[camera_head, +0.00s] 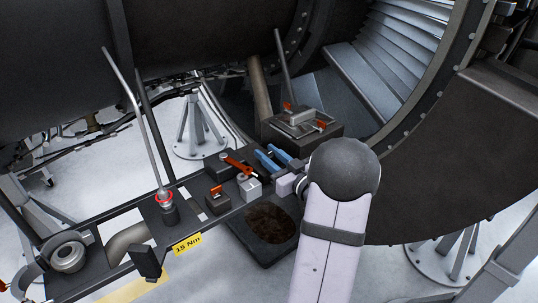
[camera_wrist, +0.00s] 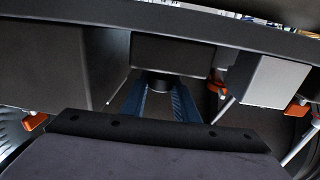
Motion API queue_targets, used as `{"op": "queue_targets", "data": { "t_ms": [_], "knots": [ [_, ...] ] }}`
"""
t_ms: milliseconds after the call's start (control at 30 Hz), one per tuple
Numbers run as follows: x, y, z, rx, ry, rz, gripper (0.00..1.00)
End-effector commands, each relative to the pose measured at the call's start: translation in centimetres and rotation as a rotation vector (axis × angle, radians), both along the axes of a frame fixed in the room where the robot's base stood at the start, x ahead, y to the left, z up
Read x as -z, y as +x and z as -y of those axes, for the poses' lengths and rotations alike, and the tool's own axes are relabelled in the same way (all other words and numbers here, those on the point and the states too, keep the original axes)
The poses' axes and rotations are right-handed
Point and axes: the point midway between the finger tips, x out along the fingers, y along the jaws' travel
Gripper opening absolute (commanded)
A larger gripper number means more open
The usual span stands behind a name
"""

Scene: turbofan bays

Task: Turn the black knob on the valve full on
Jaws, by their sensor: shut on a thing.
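The black knob (camera_wrist: 160,82) shows in the wrist view as a short dark round piece on the face of a dark block (camera_wrist: 168,52), which appears to be the valve's body. My gripper (camera_wrist: 160,92) has its two blue fingers on either side of the knob, shut on it at the tips. In the head view my gripper (camera_head: 264,153) reaches in from the right, fingers pointing left, low over the bench of fittings. The knob itself is hard to make out there, and I cannot read its turn position.
A red-handled lever (camera_head: 238,166) lies close left of my fingers, above a light block (camera_head: 249,188). A torque post with a red ring (camera_head: 165,197) and a yellow "15 Nm" label (camera_head: 187,244) are further left. A box with red clips (camera_head: 302,125) stands behind. A dark tray (camera_head: 270,225) lies in front.

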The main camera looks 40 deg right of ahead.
Motion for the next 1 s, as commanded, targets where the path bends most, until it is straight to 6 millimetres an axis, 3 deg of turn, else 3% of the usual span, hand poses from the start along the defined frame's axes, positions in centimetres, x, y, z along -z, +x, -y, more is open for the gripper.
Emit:
{"op": "queue_targets", "data": {
  "t_ms": [367,400,467,800,1000],
  "knots": [
    [-0.1,0.0,0.0,-0.023,-0.001,0.001,0.05],
    [-0.1,0.0,0.0,-0.023,-0.001,0.001,0.35],
    [-0.1,0.0,0.0,-0.023,-0.001,0.001,0.46],
    [0.0,-0.2,0.1,-0.022,-0.001,0.0,0.46],
    [0.1,-1.9,0.1,-0.019,-0.001,0.001,0.46]
  ]
}}
